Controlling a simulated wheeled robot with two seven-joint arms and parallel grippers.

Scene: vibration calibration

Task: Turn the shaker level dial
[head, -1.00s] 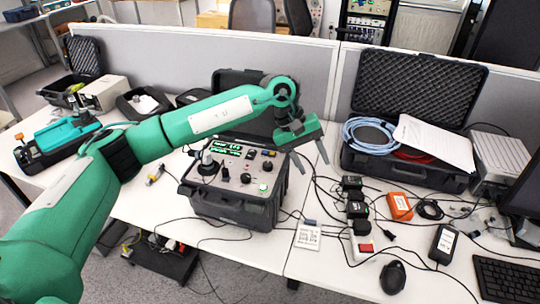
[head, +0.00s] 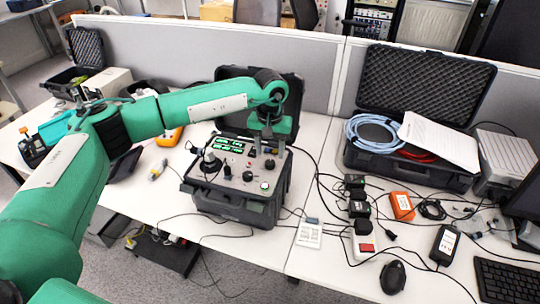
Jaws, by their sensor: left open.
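A dark shaker control box (head: 238,205) stands open on the desk, its grey top panel tilted up with green displays (head: 231,145) and several knobs. I cannot read which one is the shaker level dial. My left gripper (head: 269,149) is open and points down over the panel's back right part, with its fingers spread. It hides part of the panel there. Nothing shows between the fingers. My right gripper is out of view.
A white-topped connector (head: 209,158) stands on the panel's left. Cables run along the box's right side to black adapters (head: 356,209). An open foam-lined case (head: 420,90) with a blue cable (head: 372,134) stands at right. A partition (head: 230,48) rises behind the desk.

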